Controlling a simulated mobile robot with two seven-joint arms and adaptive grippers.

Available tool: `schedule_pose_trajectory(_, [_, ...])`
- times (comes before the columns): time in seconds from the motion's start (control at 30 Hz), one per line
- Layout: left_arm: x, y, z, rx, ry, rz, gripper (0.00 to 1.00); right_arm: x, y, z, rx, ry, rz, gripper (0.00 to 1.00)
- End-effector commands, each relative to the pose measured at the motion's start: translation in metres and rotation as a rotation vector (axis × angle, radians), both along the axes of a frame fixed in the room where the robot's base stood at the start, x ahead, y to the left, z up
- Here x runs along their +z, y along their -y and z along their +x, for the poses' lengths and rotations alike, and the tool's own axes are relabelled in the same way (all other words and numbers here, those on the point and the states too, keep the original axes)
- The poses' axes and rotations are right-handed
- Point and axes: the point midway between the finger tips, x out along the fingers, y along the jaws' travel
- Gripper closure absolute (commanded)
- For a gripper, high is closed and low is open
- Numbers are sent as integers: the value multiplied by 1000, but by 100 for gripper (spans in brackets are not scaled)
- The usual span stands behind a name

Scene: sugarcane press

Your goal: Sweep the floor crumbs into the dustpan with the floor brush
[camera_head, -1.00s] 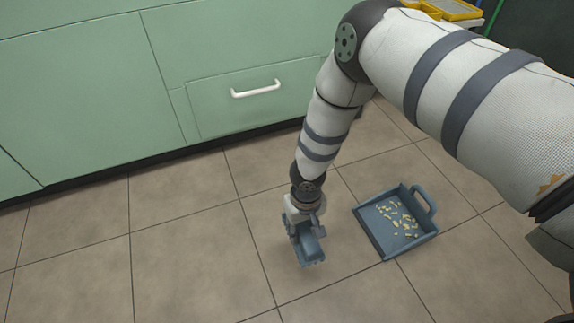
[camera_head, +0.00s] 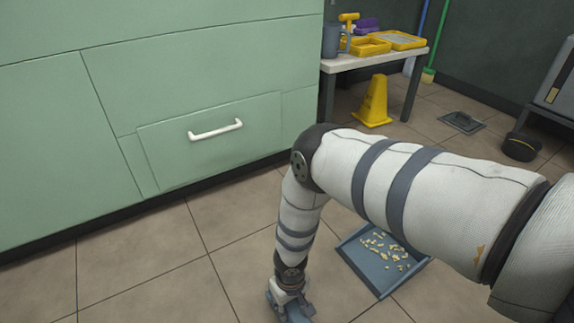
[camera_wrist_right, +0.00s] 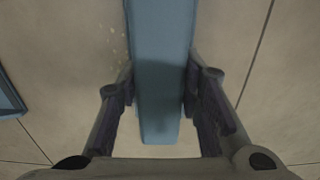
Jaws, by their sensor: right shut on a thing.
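The blue-grey dustpan (camera_head: 352,262) lies on the tiled floor in the head view, with my right forearm covering its right part and handle. Several pale yellow crumbs (camera_head: 385,247) lie in it. My right gripper (camera_head: 288,296) is low in the head view, left of the dustpan, and shut on the blue floor brush (camera_head: 296,312), which the picture's bottom edge cuts off. The right wrist view shows the brush handle (camera_wrist_right: 160,95) between both fingers (camera_wrist_right: 160,90). A few faint crumbs (camera_wrist_right: 118,48) lie on the floor beside it, and the dustpan's edge (camera_wrist_right: 10,98) is at left. My left gripper is out of view.
Green cabinets (camera_head: 150,90) with a white drawer handle (camera_head: 215,130) stand behind. Floor at left is open.

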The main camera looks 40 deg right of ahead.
Motion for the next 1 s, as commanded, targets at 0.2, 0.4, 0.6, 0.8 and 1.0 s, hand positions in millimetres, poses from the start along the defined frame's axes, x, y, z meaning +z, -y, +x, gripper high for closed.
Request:
schedule_pose_trajectory(0.2, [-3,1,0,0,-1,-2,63,-5,0,0,1,1,0,100])
schedule_pose_trajectory(0.4, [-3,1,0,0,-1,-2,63,-5,0,0,1,1,0,100])
schedule_pose_trajectory(0.6, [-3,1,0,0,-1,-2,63,-5,0,0,1,1,0,100])
schedule_pose_trajectory(0.8, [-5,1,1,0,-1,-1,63,-9,0,0,0,0,0,100])
schedule_pose_trajectory(1.0, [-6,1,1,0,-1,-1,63,-11,0,0,0,0,0,100])
